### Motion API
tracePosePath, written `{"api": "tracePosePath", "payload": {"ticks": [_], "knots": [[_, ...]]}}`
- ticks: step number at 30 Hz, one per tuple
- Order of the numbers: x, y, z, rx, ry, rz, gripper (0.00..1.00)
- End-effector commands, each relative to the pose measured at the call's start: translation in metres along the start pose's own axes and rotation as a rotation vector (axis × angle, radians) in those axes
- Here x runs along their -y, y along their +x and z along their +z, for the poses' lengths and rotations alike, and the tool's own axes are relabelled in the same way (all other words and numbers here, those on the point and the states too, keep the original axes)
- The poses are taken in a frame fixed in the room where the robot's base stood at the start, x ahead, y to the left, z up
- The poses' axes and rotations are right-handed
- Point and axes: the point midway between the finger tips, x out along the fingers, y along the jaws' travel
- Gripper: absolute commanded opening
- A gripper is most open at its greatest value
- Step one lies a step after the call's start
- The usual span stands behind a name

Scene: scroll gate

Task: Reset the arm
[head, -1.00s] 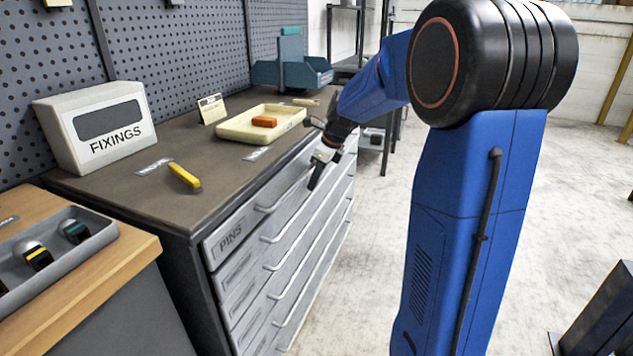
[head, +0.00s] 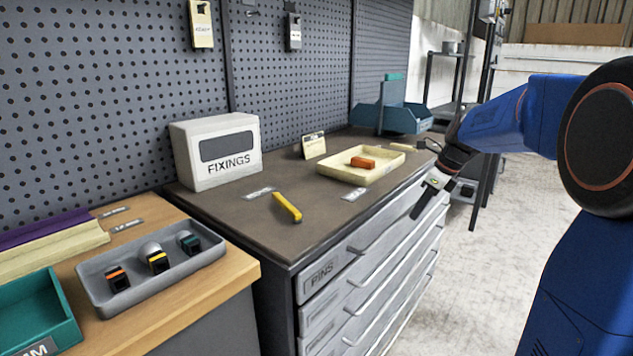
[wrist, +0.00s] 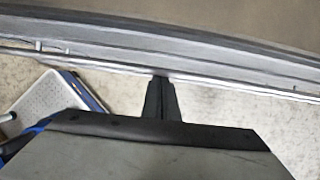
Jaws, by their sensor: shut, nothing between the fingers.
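My gripper (head: 424,204) is at the end of my blue arm, in front of the drawer cabinet (head: 400,222) and near its upper drawers. Its fingers point down and are shut with nothing between them. In the wrist view the closed fingers (wrist: 160,98) show as one dark shape, with the cabinet's edge (wrist: 200,62) just beyond and pale floor below. I cannot tell whether the fingers touch the cabinet front. The drawers look closed; the top one bears a PINS label (head: 322,274).
A grey tray (head: 95,289) is on the wooden bench. Floor at right is clear.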

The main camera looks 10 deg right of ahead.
Motion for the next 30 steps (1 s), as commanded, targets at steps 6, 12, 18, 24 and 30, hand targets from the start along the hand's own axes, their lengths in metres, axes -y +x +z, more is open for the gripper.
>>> {"api": "tracePosePath", "payload": {"ticks": [6,12,18,24,30], "knots": [[-0.035,-0.013,-0.002,-0.008,-0.194,-0.021,0.00],[-0.087,-0.021,-0.018,-0.043,-0.507,-0.040,0.00],[-0.145,-0.028,-0.043,-0.090,-0.894,-0.060,0.00],[-0.200,-0.029,-0.075,-0.146,-1.294,-0.073,0.00],[-0.248,-0.025,-0.113,-0.210,-1.693,-0.076,0.00]]}}
